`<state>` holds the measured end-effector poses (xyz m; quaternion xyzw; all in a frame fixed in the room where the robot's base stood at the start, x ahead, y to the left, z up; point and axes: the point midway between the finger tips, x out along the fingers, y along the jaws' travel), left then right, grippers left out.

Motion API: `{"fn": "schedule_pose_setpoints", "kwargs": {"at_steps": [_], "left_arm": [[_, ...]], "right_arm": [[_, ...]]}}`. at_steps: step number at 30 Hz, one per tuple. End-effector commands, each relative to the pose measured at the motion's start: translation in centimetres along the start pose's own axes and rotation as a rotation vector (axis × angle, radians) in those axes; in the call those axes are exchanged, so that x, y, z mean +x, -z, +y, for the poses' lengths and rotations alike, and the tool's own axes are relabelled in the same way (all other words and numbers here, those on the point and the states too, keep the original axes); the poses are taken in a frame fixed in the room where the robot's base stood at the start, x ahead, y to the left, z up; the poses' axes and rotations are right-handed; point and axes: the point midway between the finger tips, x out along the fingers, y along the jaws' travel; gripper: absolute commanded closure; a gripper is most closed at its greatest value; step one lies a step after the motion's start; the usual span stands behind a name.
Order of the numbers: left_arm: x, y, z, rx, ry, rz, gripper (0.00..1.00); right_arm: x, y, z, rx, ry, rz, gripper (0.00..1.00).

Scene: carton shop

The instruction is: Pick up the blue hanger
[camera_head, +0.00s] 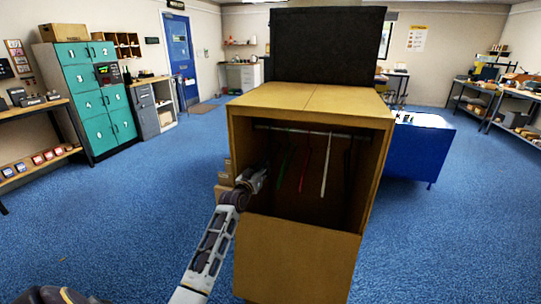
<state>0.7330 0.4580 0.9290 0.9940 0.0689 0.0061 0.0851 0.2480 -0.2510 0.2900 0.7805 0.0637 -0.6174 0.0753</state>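A tall brown wardrobe carton (300,265) stands in front of me with its upper front open. A pale rail (315,132) runs across the top inside. A green hanger (285,163), a red hanger (305,164) and a white hanger (326,165) hang from it, seen nearly edge-on. A very dark shape to their right may be another hanger; its colour is unclear. I cannot make out a blue hanger. My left gripper (258,181) is at the left side of the opening, left of the green hanger. Its fingers are too small and dark to read. My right gripper is out of view.
The carton's front panel (297,262) closes its lower half, and its side walls bound the opening. Small boxes (224,178) stand beside its left wall. A blue-draped table (420,150) is behind it to the right. Blue carpet is open on both sides.

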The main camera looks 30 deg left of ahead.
Motion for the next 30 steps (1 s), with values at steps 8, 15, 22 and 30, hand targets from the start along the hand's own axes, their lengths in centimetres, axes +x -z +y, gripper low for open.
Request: {"fn": "schedule_pose_setpoints", "kwargs": {"at_steps": [8,15,22,30], "left_arm": [[-0.02,-0.01,-0.01,0.0,0.0,0.0,0.73],[-0.02,-0.01,-0.01,0.0,0.0,0.0,1.0],[-0.02,0.01,-0.01,0.0,0.0,0.0,1.0],[-0.01,0.55,0.09,0.0,0.0,0.001,1.0]], "right_arm": [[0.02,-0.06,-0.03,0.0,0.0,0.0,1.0],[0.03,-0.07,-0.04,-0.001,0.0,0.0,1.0],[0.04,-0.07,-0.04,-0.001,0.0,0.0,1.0],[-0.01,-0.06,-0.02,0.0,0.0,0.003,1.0]]}}
